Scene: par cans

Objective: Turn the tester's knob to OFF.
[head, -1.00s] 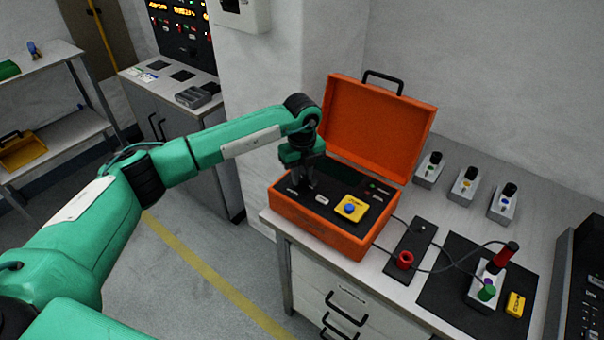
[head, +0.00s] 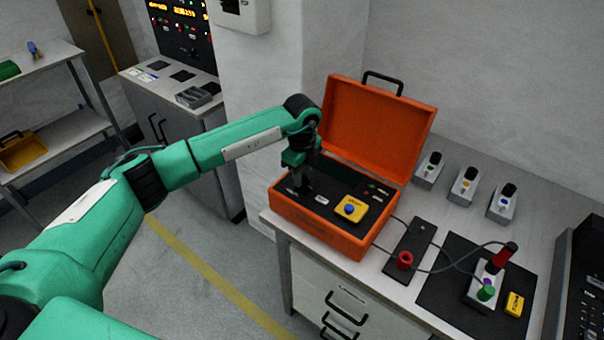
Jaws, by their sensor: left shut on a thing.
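The tester is an orange case (head: 318,232) with its lid (head: 375,120) standing open, on the bench at the centre right. Its black panel carries a yellow block with a blue button (head: 350,208) and small labels. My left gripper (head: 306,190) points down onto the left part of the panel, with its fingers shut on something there. The knob is hidden by the fingers, so its setting cannot be read. My right gripper is not in view.
A red ring on a black plate (head: 405,260) and a red-handled probe (head: 503,257) on a dark mat are cabled to the case. Several small grey units (head: 465,186) stand along the wall. The open lid stands close behind my gripper.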

